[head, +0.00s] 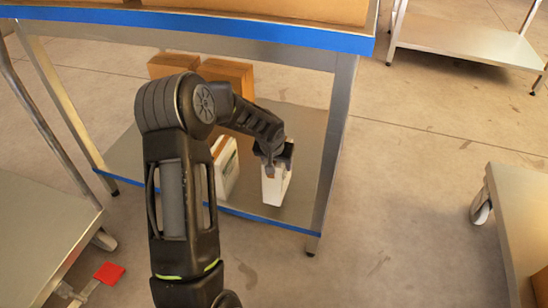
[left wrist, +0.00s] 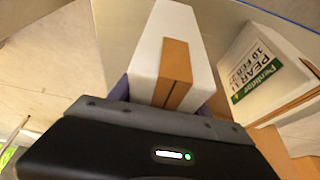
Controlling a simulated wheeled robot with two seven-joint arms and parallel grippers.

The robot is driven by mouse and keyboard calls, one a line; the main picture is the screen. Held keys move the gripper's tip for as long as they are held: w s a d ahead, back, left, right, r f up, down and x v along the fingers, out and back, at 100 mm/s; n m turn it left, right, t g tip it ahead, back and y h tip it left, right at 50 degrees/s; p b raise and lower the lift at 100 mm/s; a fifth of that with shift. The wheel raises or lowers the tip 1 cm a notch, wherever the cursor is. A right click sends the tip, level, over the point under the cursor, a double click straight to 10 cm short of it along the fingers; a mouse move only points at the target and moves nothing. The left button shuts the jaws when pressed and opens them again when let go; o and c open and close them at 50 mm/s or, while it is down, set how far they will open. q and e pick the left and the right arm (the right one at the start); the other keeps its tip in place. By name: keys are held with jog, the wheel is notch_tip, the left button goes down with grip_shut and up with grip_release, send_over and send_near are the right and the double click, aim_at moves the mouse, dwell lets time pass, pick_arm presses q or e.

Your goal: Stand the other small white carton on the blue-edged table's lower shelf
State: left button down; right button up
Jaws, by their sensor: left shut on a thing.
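My left gripper (head: 276,158) is shut on a small white carton (head: 276,188) near the right end of the lower shelf (head: 308,160) of the blue-edged table (head: 344,95). The carton looks upright, over the shelf just behind its blue front edge; I cannot tell if its base touches the shelf. In the left wrist view the held carton (left wrist: 147,45) shows a brown tape strip between the fingers. Another white carton (head: 228,175) stands on the shelf to the left, partly behind my arm. Its green label (left wrist: 258,68) shows in the left wrist view. My right gripper is not in view.
Brown boxes (head: 230,72) stand farther back on the lower shelf, partly hidden by my arm. A large brown box (head: 290,10) sits on the table top above. A table leg (head: 335,150) stands right of the held carton. Other tables stand at left (head: 40,235) and right (head: 515,215).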

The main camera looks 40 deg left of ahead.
aim_at(273, 162)
pick_arm(q)
jog(key=shift+w, duration=0.1)
jog(key=shift+f+b, duration=1.15)
jog(key=shift+f, duration=1.3)
jog(key=shift+c, duration=2.4)
grip_release()
jog(key=shift+f, duration=0.1)
jog(key=shift+s+r, duration=0.2)
jog(key=shift+r, duration=0.45)
jog(key=p+v, duration=0.4)
jog(key=v, duration=0.7)
jog(key=shift+s+d+f, duration=0.1)
jog(key=shift+s+d, duration=0.05)
